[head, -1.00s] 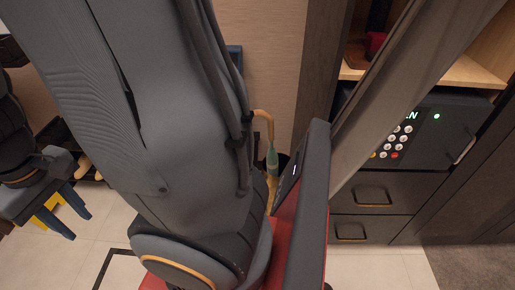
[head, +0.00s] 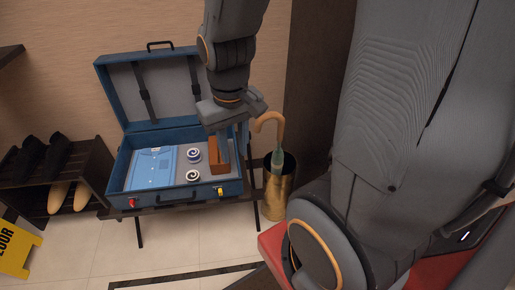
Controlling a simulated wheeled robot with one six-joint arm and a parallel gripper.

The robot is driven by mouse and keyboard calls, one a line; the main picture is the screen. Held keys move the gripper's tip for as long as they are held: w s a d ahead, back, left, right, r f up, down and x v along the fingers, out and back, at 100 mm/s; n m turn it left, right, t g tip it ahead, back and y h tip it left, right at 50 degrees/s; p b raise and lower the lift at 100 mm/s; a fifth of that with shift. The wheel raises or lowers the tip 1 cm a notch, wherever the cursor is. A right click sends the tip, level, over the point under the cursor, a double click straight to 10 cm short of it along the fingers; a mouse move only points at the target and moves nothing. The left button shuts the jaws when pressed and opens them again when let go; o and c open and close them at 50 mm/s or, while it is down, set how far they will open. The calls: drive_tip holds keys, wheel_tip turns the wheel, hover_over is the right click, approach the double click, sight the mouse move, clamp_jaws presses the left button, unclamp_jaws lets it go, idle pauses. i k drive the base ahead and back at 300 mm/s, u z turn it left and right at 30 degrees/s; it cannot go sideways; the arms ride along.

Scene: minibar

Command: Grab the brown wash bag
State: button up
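A small brown bag (head: 214,163), which looks like the wash bag, stands in the right part of an open blue suitcase (head: 175,196). My gripper (head: 229,148) points down at it from above, with its fingers low beside the bag and partly covering it. I cannot tell whether the fingers touch the bag or are closed on it.
In the suitcase lie a folded blue shirt (head: 153,169) and two rolled items, one dark blue (head: 194,155) and one pale (head: 193,176). A brass umbrella stand (head: 278,190) is close on the right. A shoe rack (head: 94,190) and yellow floor sign (head: 17,250) are left.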

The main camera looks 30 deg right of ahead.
sight(217, 163)
drive_tip(key=z, duration=0.25)
drive_tip(key=i, duration=0.5)
drive_tip(key=k, duration=0.5)
drive_tip(key=z, duration=2.5)
drive_tip(key=k, duration=1.1)
drive_tip(key=u, duration=1.45)
drive_tip(key=i, duration=1)
drive_tip(key=u, duration=0.05)
